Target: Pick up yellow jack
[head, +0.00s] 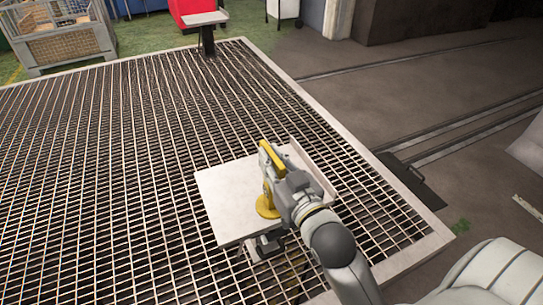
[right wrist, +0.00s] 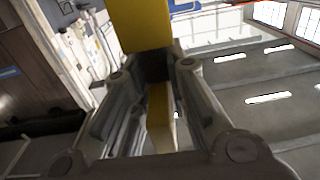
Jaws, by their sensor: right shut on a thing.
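The yellow jack (head: 267,207) is upright at a small pale table (head: 228,205), with its round base low and its yellow upper part rising beside my right gripper. I cannot tell whether the base touches the tabletop or is just above it. My right gripper (head: 278,184) reaches in from the lower right and is shut on the jack, hiding part of its middle. In the right wrist view the jack's yellow body (right wrist: 140,24) fills the top centre, and a yellow part also shows between the fingers. My left gripper is not in view.
The small table has a raised edge at its right side and stands on a large metal grating (head: 110,160). A wire-mesh crate (head: 65,45) is at the back left. A small stand (head: 206,20) is at the grating's far edge. Rails cross the floor at right.

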